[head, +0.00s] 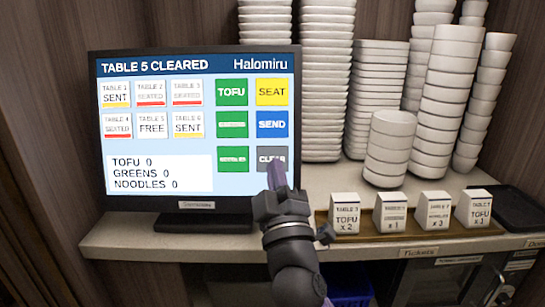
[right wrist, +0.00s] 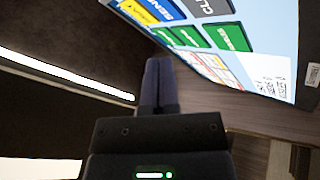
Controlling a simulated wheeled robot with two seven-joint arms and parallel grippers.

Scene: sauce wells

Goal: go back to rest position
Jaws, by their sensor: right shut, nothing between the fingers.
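My right gripper (head: 277,175) is shut and empty, its fingertips in front of the lower right of the screen, at the grey CLEAR button (head: 272,156). The touch screen (head: 190,125) stands on the counter at the left and reads "TABLE 5 CLEARED", with TABLE 5 marked FREE and TOFU, GREENS and NOODLES at 0. In the right wrist view the shut fingers (right wrist: 158,85) show with the tilted screen (right wrist: 225,35) beyond them. I cannot tell whether the fingertips touch the screen. My left gripper is not in view.
Tall stacks of white bowls and dishes (head: 432,100) stand behind and right of the screen. A brown tray (head: 400,237) with several white ticket blocks (head: 345,212) lies at the counter's front. A dark flat item (head: 510,203) lies at the far right.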

